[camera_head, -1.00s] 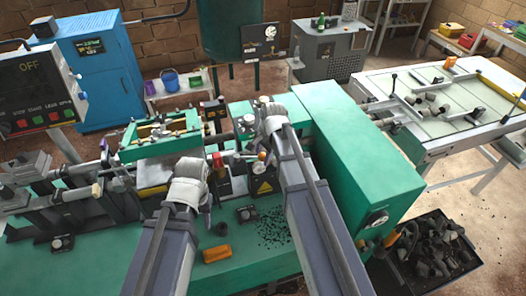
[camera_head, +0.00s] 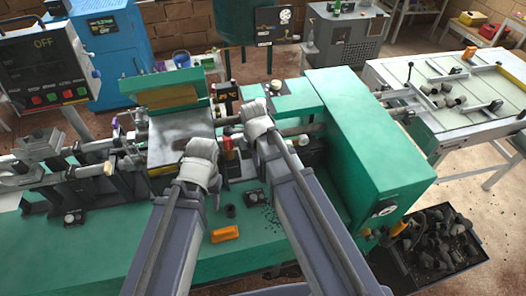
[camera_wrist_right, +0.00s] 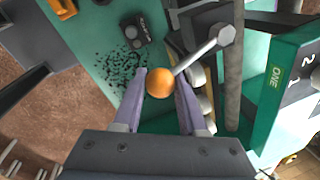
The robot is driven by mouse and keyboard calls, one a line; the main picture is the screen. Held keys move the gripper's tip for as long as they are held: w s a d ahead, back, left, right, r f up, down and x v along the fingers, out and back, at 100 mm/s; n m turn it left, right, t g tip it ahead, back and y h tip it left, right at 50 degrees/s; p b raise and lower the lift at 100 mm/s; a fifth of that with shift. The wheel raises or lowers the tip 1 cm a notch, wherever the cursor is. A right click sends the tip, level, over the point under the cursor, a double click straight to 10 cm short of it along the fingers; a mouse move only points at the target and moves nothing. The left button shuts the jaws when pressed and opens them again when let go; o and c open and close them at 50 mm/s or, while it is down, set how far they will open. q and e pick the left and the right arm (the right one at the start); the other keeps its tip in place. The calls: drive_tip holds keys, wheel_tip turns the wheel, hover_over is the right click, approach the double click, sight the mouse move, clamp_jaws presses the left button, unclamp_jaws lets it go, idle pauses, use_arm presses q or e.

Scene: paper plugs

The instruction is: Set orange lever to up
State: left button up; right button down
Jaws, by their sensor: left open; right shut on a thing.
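The orange lever's round knob (camera_wrist_right: 160,82) sits between the fingertips of my right gripper (camera_wrist_right: 163,76) in the right wrist view. Its metal shaft runs up and to the right to a hexagonal pivot. The gripper is shut on the knob. In the head view my right gripper (camera_head: 256,110) is over the green machine (camera_head: 370,130), and its arm hides the knob. My left gripper (camera_head: 203,150) is open, apart from the lever, in front of the machine's grey plate (camera_head: 180,131).
A red-handled lever (camera_head: 228,147) stands between my two grippers. An orange block (camera_head: 225,233) and a small black switch box (camera_head: 254,198) lie on the green bench. A black crate of dark plugs (camera_head: 430,245) stands at the right. A control panel (camera_head: 45,70) reads OFF.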

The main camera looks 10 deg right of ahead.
drive_tip(key=shift+s+a+m, duration=0.1)
drive_tip(key=shift+a+m, duration=0.7)
drive_tip(key=shift+m, duration=0.1)
drive_tip(key=shift+a, duration=0.1)
drive_tip(key=shift+c, duration=2.3)
unclamp_jaws()
wheel_tip(320, 180, up, 8)
drive_tip(key=s+p, duration=0.1)
drive_tip(key=p, duration=0.6)
drive_tip(key=shift+a+f+p, duration=0.15)
drive_tip(key=shift+a+p, duration=0.2)
drive_tip(key=shift+a, duration=0.05)
drive_tip(key=shift+s, duration=0.1)
